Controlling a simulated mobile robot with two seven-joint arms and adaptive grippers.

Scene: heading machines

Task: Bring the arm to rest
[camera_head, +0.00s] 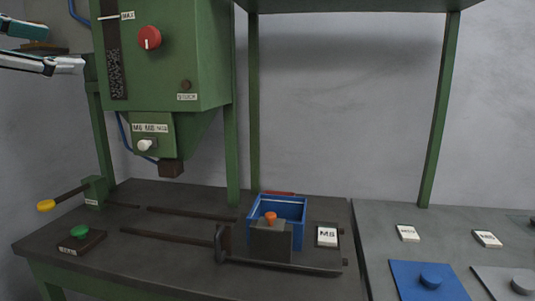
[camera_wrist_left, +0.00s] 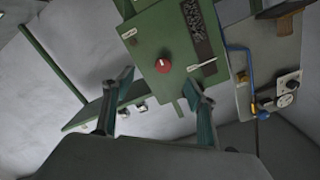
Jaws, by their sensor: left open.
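My left gripper (camera_head: 64,48) is at the upper left of the head view, beside the green heading machine (camera_head: 205,60). Its two fingers are apart, with nothing seen between them. In the left wrist view the open fingers (camera_wrist_left: 158,80) point toward the machine, whose red knob (camera_wrist_left: 162,66) shows beyond them. The red knob (camera_head: 149,38) also shows on the machine's front in the head view. I cannot tell the exact distance between the fingers and the machine. My right gripper is in neither view.
Below the machine, a dark bench (camera_head: 185,262) carries a green button box (camera_head: 81,239), a yellow-tipped lever (camera_head: 62,198), a blue bin (camera_head: 290,208) and a grey block with an orange knob (camera_head: 270,217). A second bench at right holds a blue plate (camera_head: 410,285) and labels.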

